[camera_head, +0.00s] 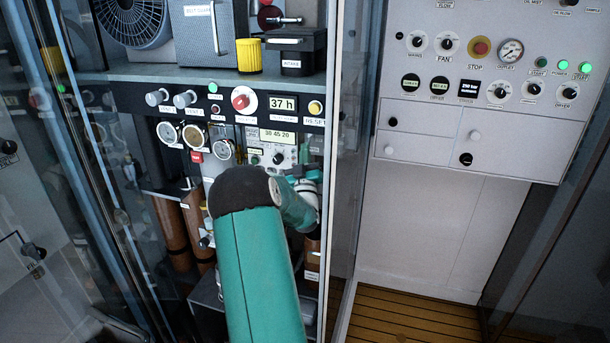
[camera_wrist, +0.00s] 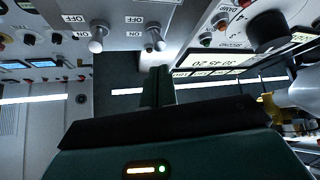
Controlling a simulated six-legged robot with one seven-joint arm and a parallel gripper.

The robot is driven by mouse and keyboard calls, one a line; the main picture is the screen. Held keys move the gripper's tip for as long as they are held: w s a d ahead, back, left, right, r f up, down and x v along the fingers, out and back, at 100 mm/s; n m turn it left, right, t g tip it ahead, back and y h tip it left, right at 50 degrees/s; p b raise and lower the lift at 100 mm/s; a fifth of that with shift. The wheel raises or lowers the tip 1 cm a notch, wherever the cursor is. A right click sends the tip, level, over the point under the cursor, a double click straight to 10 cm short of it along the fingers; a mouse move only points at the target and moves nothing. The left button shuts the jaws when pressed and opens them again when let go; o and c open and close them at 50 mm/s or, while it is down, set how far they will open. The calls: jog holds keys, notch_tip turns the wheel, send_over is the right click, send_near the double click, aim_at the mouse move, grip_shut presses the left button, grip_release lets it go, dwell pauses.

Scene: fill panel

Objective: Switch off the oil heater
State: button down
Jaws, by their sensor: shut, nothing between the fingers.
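In the wrist view, two metal toggle switches, a left toggle (camera_wrist: 97,36) and a right toggle (camera_wrist: 154,38), sit on a grey panel with OFF printed above and ON below. Both levers point down in the picture, toward the ON side. I see no readable oil heater label, so I cannot tell which control is the heater's. My gripper (camera_wrist: 158,86) is shut and empty, just below the right toggle in that view and apparently apart from it. In the head view, my teal arm hides most of the gripper and the area around it.
In the head view, a panel with gauges and a 37 h display (camera_head: 283,103) stands behind my arm. A yellow cup (camera_head: 249,56) and black box (camera_head: 297,50) sit on the shelf above. A white control panel (camera_head: 420,134) is at right. Glass edges flank the cabinet.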

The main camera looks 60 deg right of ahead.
jog(key=v, duration=1.1)
jog(key=shift+a, duration=0.15)
jog(key=w+a+r+m+y, duration=0.1)
jog(key=w+a+r+y, duration=0.3)
jog(key=w+a, duration=0.45)
jog(key=w+a+r+y, duration=0.1)
jog(key=w+a+y, duration=0.5)
jog(key=w+a, duration=0.25)
jog(key=a+r+n+y, duration=0.25)
jog(key=a+y, duration=0.45)
jog(key=a, duration=1.2)
jog(key=s+a+f+n+g+y, duration=0.2)
jog(key=s+a+n+g+y, duration=0.3)
jog(key=s+a, duration=1.3)
jog(key=a, duration=0.3)
jog(key=shift+f+n+y, duration=0.25)
jog(key=shift+n+y, duration=0.05)
jog(key=shift+n, duration=0.05)
